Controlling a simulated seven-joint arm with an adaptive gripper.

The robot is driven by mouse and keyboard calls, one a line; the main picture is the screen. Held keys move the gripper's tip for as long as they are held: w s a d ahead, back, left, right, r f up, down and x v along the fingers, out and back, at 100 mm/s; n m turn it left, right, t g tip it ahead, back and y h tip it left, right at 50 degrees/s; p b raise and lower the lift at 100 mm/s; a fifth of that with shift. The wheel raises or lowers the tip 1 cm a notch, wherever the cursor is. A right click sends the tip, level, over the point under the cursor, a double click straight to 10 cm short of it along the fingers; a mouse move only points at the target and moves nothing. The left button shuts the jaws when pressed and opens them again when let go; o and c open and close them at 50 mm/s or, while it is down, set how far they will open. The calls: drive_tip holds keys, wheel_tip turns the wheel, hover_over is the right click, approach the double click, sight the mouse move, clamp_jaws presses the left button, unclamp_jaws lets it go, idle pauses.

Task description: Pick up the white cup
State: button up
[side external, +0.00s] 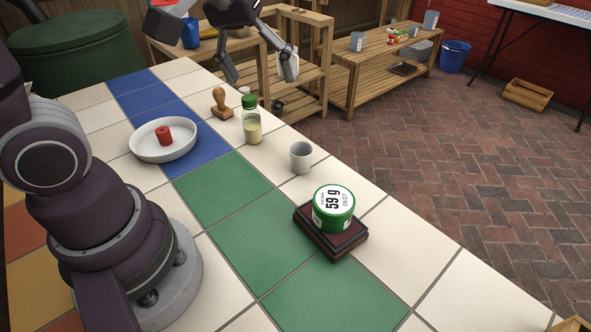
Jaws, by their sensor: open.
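The white cup (301,158) stands upright on the tiled table, right of the bottle and beyond the green tiles. It looks light grey-white in the side external view. My gripper (258,76) is open and empty, high above the table's far edge. It is up and to the left of the cup in the picture, well apart from it. Nothing hides the cup.
A green-and-white tin (333,209) rests on a dark block (331,240) nearer the camera. A green-capped bottle (251,124), a wooden stamp (221,104) and a white bowl (184,151) holding a red item (164,136) stand left. Green tiles beside the cup are clear.

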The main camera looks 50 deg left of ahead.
drive_tip(key=w+a+f+n+g, duration=0.1)
drive_tip(key=w+f+n+g, duration=0.1)
drive_tip(key=w+f+n, duration=0.3)
drive_tip(key=n+g, duration=0.1)
drive_tip(key=n, duration=0.4)
hover_over(301, 159)
drive_tip(key=w+a, duration=0.2)
wheel_tip(301, 159, down, 5)
drive_tip(key=shift+n+g, duration=0.3)
drive_tip(key=shift+n, duration=0.3)
drive_tip(key=f, duration=1.1)
drive_tip(key=shift+s+d+f, duration=0.15)
drive_tip(key=shift+s+f, duration=0.1)
drive_tip(key=shift+f, duration=0.1)
drive_tip(key=c, duration=0.9)
